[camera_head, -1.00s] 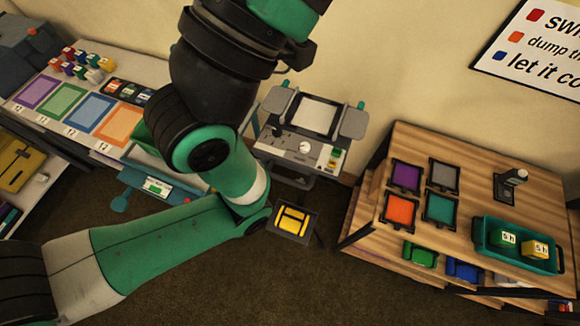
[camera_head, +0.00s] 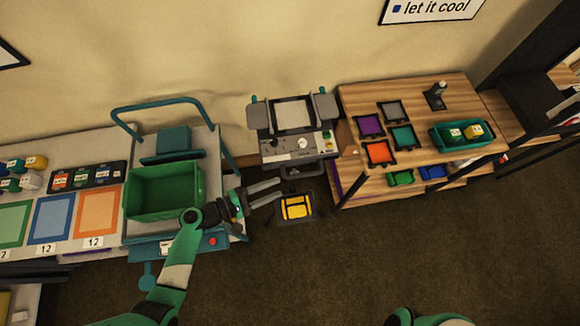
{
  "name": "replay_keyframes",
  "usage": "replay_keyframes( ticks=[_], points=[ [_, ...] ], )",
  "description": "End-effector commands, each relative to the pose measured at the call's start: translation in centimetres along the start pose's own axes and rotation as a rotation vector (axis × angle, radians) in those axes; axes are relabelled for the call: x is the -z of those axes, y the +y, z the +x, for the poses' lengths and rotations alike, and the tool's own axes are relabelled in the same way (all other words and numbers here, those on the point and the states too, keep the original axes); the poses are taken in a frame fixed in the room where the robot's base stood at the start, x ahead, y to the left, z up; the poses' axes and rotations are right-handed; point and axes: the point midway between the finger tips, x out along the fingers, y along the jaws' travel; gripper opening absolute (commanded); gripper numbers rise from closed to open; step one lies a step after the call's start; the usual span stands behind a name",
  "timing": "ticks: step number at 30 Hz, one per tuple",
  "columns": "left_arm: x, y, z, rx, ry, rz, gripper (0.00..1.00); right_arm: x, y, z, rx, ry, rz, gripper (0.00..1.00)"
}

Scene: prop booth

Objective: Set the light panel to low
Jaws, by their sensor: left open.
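The light panel (camera_head: 293,114) stands against the wall at the picture's centre. It has a pale screen in a dark frame with a grey flap on each side. A control face below it carries a white round knob (camera_head: 302,143) and small coloured marks at its right end. The knob's setting is too small to read. My left gripper (camera_head: 279,189) is open and empty, its two fingers pointing right, below and a little left of the control face and apart from it. My right gripper is out of view; only a bit of that arm shows at the bottom.
A cart with a green bin (camera_head: 165,191) stands left of the panel, just behind my left gripper. A yellow-topped dark box (camera_head: 297,208) is below the panel. A wooden table (camera_head: 355,98) with coloured frames and a teal tray (camera_head: 440,143) is at right.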

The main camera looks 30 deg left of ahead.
Motion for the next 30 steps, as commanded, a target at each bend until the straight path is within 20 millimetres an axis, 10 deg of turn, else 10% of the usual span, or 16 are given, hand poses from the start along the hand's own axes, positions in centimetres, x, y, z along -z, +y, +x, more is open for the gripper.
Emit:
replay_keyframes(
  ticks=[8, 21, 30],
  points=[
    [0.6, -0.2, -1.1, -0.005, 0.036, -0.023, 0.50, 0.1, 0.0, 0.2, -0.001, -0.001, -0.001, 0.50],
    [1.1, -0.9, 2.0, -0.007, 0.032, -0.014, 0.50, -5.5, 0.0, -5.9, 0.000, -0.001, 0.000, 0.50],
    [0.8, 0.0, 8.6, -0.005, 0.032, -0.019, 0.50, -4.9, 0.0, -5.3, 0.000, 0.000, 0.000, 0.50]
  ],
)
